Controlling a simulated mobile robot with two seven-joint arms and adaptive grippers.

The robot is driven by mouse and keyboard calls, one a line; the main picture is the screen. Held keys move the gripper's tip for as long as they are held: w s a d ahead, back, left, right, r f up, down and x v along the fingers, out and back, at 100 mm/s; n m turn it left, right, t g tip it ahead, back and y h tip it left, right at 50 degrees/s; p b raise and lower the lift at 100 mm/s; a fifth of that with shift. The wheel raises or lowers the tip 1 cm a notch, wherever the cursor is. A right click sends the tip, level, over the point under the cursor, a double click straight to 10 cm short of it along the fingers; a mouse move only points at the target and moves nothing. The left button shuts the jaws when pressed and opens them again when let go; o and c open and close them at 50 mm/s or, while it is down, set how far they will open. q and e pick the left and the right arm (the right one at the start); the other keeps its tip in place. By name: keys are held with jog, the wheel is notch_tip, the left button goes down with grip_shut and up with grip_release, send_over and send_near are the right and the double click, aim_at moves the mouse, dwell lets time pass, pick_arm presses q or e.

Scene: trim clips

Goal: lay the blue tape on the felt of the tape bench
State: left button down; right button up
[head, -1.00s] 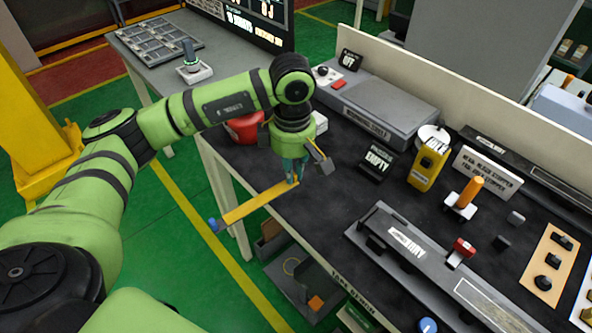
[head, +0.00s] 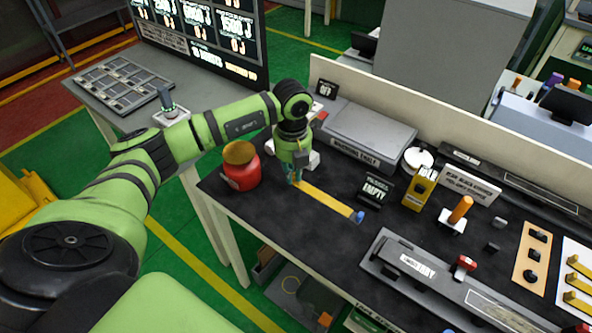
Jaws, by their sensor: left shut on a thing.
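The blue tape is a flat yellow strip (head: 328,201) with a blue piece at one end (head: 358,217). My left gripper (head: 294,180) is shut on its other end. The strip extends right and toward the front from the fingers, over the dark felt-like top (head: 300,225) of the bench. I cannot tell whether it touches the surface or hangs just above it. The fingertips are partly hidden by the gripper body. My right gripper is not in view.
A red pot (head: 240,170) stands just left of the gripper. The dark top in front of the strip is clear.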

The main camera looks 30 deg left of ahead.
pick_arm(q)
jog(key=shift+d, duration=0.15)
notch_tip(320, 180, down, 7)
jog(key=b, duration=0.5)
jog(key=shift+b, duration=0.4)
jog(key=shift+f+b, duration=0.6)
jog(key=shift+f, duration=0.25)
jog(key=c, duration=1.2)
grip_release()
